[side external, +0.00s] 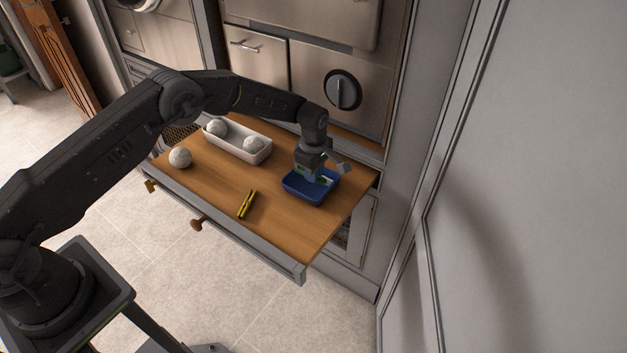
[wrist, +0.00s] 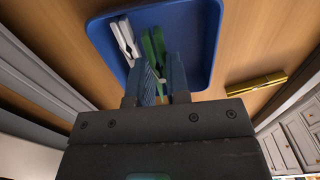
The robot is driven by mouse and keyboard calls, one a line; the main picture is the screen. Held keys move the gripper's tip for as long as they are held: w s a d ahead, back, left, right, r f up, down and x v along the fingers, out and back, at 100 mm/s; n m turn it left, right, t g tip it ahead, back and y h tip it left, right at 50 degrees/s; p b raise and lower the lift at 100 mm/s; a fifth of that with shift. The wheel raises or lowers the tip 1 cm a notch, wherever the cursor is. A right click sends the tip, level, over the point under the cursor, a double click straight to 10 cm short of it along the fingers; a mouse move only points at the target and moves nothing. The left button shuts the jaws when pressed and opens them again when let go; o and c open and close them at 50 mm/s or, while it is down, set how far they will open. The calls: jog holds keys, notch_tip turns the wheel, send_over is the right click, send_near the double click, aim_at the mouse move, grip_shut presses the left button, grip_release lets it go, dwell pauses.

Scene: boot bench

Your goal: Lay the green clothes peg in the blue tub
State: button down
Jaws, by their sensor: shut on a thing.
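The blue tub (side external: 309,198) sits on the wooden bench top near its right end. It fills the upper middle of the wrist view (wrist: 205,50). My gripper (side external: 314,177) points down into or just over the tub. In the wrist view its fingers (wrist: 157,82) are shut on the green clothes peg (wrist: 157,45), which lies within the tub's outline. I cannot tell whether the peg touches the tub floor. A white peg (wrist: 125,38) lies in the tub to the left of the green one. The fingers hide part of the green peg.
A pale tray (side external: 241,149) holding two whitish balls stands at the back. Another ball (side external: 180,157) is at the left. Cabinet fronts rise behind.

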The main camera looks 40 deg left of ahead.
aim_at(314, 188)
jog(key=shift+f, duration=1.7)
jog(key=shift+f, duration=0.15)
jog(key=c, duration=1.4)
grip_release()
notch_tip(314, 188, up, 12)
jog(key=shift+r, duration=0.25)
